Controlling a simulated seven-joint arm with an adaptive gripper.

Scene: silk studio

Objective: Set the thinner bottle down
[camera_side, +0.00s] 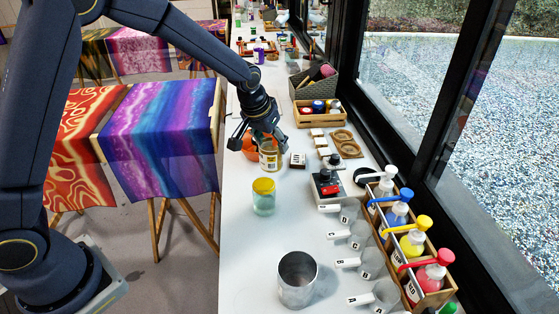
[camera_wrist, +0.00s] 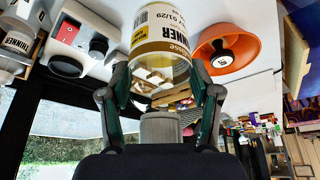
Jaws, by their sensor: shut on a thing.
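The thinner bottle (camera_side: 269,157) is a clear bottle with a white and tan label, over the white table. My gripper (camera_side: 262,136) comes from above and is shut on its upper end. The bottle looks about upright. I cannot tell whether its base touches the table. An orange bowl (camera_side: 250,150) is close beside and partly behind it, and also shows in the wrist view (camera_wrist: 228,45).
A yellow-lidded jar (camera_side: 263,200) stands in front of the bottle. A small labelled block (camera_side: 297,160) is close on the right.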

